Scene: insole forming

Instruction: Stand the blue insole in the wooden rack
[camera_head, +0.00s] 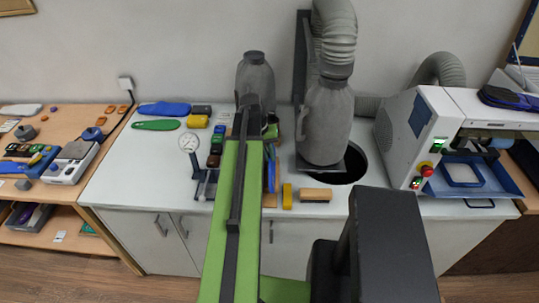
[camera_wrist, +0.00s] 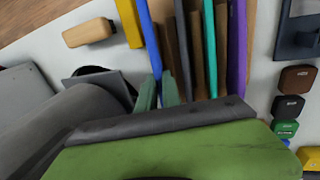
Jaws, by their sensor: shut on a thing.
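The blue insole (camera_wrist: 149,38) shows edge-on and upright in the wrist view, running down to my gripper (camera_wrist: 158,96). My gripper's two green fingertips are shut on its lower end in the picture. In the head view my green arm hides the gripper and most of the rack; a blue edge (camera_head: 270,176) shows beside the arm.
A yellow block (camera_head: 287,196) and a wooden block (camera_head: 315,195) lie right of the rack. A grey bottle-shaped machine (camera_head: 327,120) stands behind them. A blue flat piece (camera_head: 165,108) and a green one (camera_head: 155,125) lie on the white counter's left, near a dial gauge (camera_head: 189,143).

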